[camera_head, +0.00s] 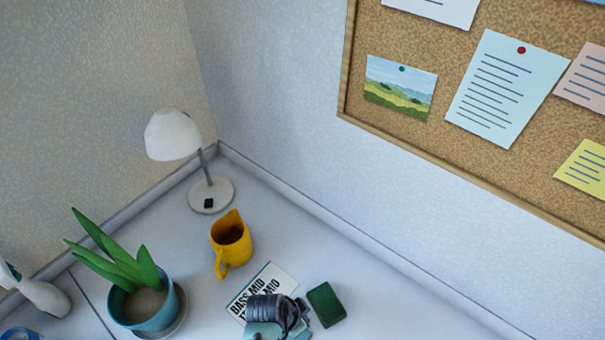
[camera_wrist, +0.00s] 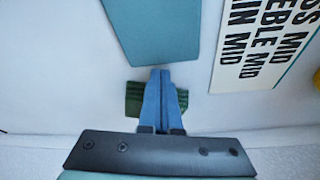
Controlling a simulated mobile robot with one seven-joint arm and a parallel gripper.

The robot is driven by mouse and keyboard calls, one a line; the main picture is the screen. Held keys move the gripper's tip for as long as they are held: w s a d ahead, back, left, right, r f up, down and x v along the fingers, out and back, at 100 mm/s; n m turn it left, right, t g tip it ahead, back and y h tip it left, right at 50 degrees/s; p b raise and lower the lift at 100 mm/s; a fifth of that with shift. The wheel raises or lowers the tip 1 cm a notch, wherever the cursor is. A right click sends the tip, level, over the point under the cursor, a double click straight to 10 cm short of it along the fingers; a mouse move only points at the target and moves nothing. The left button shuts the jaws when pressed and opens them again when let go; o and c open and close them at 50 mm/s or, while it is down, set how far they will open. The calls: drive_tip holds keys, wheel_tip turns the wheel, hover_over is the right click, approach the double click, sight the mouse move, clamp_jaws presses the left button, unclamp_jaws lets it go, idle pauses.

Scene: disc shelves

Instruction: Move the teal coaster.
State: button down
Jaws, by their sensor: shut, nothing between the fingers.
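The teal coaster (camera_wrist: 152,35) is a flat teal piece on the pale desktop. In the wrist view it lies at the top middle, cut off by the upper edge. My gripper (camera_wrist: 160,72) has its blue fingers shut together with nothing between them. The fingertips point at the coaster's near edge, just short of it in the picture; I cannot tell whether they touch. In the head view my dark wrist (camera_head: 268,308) is at the bottom middle and hides much of that area, so the coaster is not clearly seen there.
A printed card (camera_wrist: 262,45) lies beside the coaster. A dark green block (camera_head: 326,304) sits close to my wrist and shows partly behind my fingers. A yellow jug (camera_head: 232,245), a lamp (camera_head: 210,195) and a potted plant (camera_head: 150,308) stand farther off. The desktop right of the block is clear.

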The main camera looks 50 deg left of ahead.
idle(0.4)
drive_tip(key=s, duration=0.5)
drive_tip(key=s+p, duration=0.1)
drive_tip(key=s, duration=0.5)
drive_tip(key=s+p, duration=0.1)
drive_tip(key=s, duration=0.5)
drive_tip(key=shift+s+a+f, duration=0.1)
drive_tip(key=shift+s+a, duration=0.1)
drive_tip(key=shift+a, duration=0.1)
